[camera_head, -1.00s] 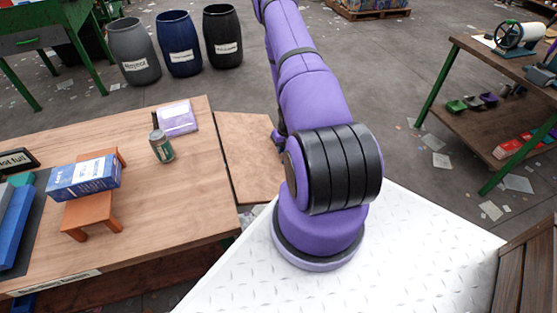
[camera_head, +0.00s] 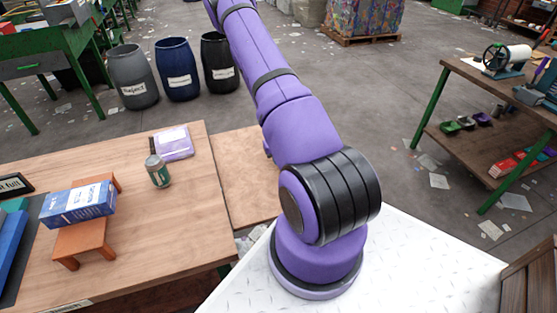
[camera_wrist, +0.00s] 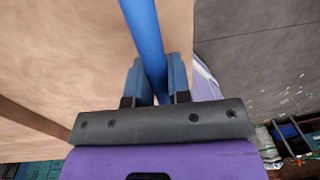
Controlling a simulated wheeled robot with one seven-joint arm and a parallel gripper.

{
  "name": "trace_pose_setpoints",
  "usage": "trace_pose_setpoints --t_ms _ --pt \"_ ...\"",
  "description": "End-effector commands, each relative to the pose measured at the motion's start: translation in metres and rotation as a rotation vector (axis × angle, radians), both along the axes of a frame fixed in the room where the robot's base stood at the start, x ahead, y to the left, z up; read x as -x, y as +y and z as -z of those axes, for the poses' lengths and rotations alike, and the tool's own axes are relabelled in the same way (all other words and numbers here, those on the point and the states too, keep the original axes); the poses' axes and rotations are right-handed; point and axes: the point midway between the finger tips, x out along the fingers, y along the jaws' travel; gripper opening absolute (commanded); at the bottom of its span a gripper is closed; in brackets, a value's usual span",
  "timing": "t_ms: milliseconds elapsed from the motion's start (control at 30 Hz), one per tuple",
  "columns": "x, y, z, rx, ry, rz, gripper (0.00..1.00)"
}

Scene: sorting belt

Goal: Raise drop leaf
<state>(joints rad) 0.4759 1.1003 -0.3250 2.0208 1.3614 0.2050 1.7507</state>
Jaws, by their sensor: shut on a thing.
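The drop leaf (camera_head: 245,170) is a plain wooden panel beside the right edge of the wooden table (camera_head: 185,215). In the head view it looks about level with the tabletop, partly behind my arm. In the wrist view the wood (camera_wrist: 60,60) fills the left and middle. My gripper (camera_wrist: 156,72) shows in the wrist view, its blue fingers closed on either side of a blue bar (camera_wrist: 142,25). The bar runs up out of the picture along the wood. My gripper is hidden in the head view.
Barrels (camera_head: 178,70) stand behind. A shelf bench (camera_head: 500,90) is at right. Open floor lies between.

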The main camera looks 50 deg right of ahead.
Motion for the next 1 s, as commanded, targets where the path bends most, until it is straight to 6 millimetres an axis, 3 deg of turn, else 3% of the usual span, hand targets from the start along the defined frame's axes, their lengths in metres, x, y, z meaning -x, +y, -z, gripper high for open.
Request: trace_pose_setpoints --t_ms 333,367,433,767,1000 --pt "-0.003 -0.002 -0.004 0.006 -0.008 -0.002 0.00" --pt "-0.003 -0.002 -0.004 0.006 -0.008 -0.002 0.26" --pt "-0.003 -0.002 -0.004 0.005 -0.007 -0.002 0.42" --pt "-0.002 -0.001 -0.005 0.003 -0.004 -0.002 0.43" --pt "-0.005 0.002 -0.035 0.004 -0.006 -0.005 0.43"
